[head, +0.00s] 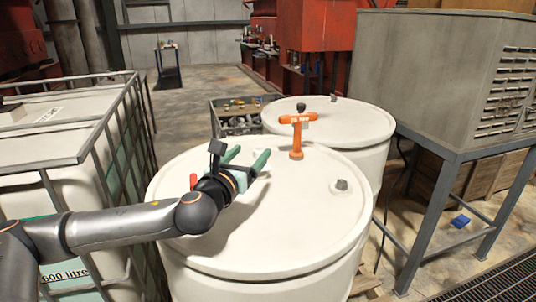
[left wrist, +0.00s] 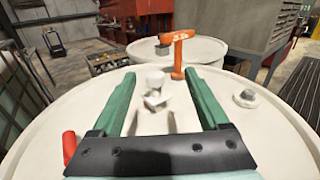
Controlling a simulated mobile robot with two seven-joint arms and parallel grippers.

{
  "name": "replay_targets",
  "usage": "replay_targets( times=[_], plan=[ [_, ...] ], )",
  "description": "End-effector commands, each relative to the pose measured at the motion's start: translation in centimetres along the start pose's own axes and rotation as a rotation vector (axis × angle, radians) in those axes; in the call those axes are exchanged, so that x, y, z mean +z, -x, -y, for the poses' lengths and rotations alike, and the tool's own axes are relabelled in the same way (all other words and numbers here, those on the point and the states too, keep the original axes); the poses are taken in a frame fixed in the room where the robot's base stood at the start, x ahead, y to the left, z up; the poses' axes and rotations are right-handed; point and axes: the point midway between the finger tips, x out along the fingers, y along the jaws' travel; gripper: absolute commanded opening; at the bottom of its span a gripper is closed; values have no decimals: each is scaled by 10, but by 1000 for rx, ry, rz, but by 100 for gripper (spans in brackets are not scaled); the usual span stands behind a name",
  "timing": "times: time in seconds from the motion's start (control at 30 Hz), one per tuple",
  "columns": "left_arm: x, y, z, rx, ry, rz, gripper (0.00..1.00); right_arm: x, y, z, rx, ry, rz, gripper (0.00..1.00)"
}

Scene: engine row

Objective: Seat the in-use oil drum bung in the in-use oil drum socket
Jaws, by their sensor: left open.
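My left gripper (head: 248,168) is open above the top of the near white drum (head: 300,230). Its green fingers also show in the left wrist view (left wrist: 165,88). Between and beyond the fingers is a small pale piece (left wrist: 155,82), which looks like a bung; whether it is seated or loose is unclear. An orange T-shaped piece (head: 297,135) stands upright at the far side of this drum top. A grey cap (head: 341,185) sits on the right of the drum top. I cannot make out an open socket. My right gripper is not in view.
A second white drum (head: 350,122) stands behind, with dark fittings on top. A caged white tank (head: 60,140) is close on the left. A grey cabinet on a stand (head: 430,80) is on the right. A red piece (head: 193,181) shows beside my left gripper.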

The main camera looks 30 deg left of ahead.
Motion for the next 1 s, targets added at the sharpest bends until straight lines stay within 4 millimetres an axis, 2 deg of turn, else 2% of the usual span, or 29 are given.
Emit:
replay_targets(
  times=[0.07, 0.17, 0.53, 0.87, 1.0],
  plan=[
    [4, 0, -9, 17, -29, 9, 78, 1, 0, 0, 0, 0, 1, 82],
    [-3, 0, -12, 23, -39, 10, 78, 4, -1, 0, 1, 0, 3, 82],
    [-78, 0, -14, 22, -37, 8, 78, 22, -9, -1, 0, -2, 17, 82],
    [-73, -24, -14, 22, -34, 12, 78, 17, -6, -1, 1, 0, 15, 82],
    [-72, -43, -15, 24, -32, 13, 78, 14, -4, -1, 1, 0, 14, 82]
  ],
)
